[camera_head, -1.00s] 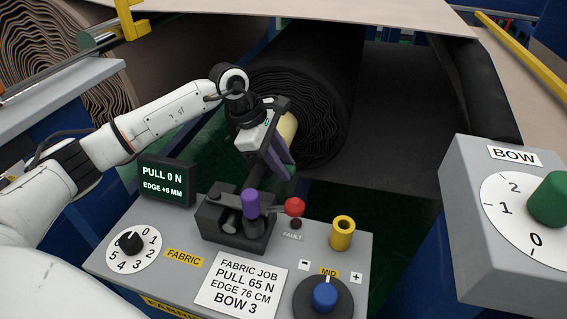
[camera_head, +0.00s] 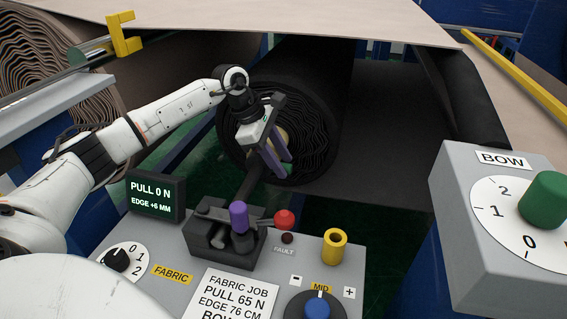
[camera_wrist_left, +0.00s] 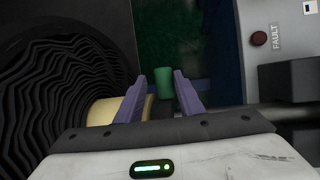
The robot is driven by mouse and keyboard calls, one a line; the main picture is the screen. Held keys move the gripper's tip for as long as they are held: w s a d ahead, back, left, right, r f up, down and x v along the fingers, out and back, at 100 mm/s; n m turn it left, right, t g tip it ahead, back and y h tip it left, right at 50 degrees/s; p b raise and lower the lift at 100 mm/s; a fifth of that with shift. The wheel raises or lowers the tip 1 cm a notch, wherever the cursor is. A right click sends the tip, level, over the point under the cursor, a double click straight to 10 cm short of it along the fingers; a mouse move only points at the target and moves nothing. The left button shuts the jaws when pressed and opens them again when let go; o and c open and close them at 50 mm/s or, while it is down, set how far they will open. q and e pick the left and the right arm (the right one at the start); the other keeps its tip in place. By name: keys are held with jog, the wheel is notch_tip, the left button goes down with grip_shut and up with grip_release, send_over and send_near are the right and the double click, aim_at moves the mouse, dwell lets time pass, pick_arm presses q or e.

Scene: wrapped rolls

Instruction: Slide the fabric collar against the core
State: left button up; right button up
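The dark fabric roll (camera_head: 312,158) shows its wavy end face, with the pale core (camera_head: 283,137) at its centre, partly hidden by my left gripper (camera_head: 284,166). The purple fingers are apart, in front of the roll's end. In the left wrist view the cream core (camera_wrist_left: 103,112) sticks out beside the left-hand finger of my left gripper (camera_wrist_left: 159,78). A green cylinder (camera_wrist_left: 163,84) shows in the gap between the fingers. I cannot tell whether it is the collar, or whether the fingers touch it. My right gripper is out of view.
A grey console (camera_head: 175,252) stands below the gripper, with a purple-topped lever (camera_head: 239,217), a red ball knob (camera_head: 284,219) and a yellow post (camera_head: 335,246). The display (camera_head: 155,196) reads PULL 0 N, EDGE +6 MM. The BOW box (camera_head: 456,200) stands at right.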

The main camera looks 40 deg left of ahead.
pick_arm(q)
jog(key=shift+o, duration=0.5)
jog(key=v, duration=1)
jog(key=shift+s, duration=0.1)
